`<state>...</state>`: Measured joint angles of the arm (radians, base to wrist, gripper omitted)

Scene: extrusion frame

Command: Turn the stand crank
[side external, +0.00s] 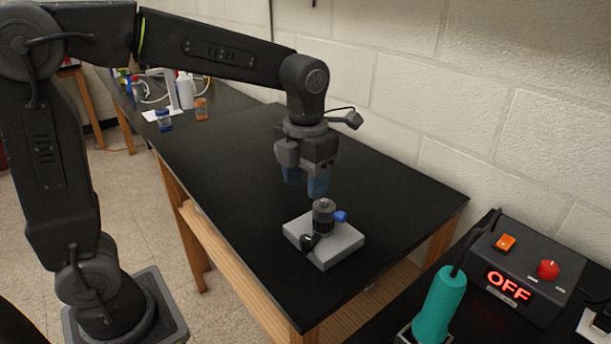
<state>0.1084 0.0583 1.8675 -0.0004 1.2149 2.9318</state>
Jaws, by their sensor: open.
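The stand (343,246) is a grey square block lying on the black bench top. A dark upright cylinder (323,215) rises from its middle. A blue knob (341,216) sticks out to the right of the cylinder, and a black knob or handle (310,241) sits low at its front left. I cannot tell which of these is the crank. My gripper (305,182) points down with blue fingertips, open and empty. It hangs above and slightly left of the cylinder in the picture, apart from it.
The black bench (231,196) is clear around the stand, with a wall along its right. A control box (521,277) showing OFF and a teal-handled tool (439,306) are at lower right. Blue (164,120) and orange (201,109) small containers stand at the far end.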

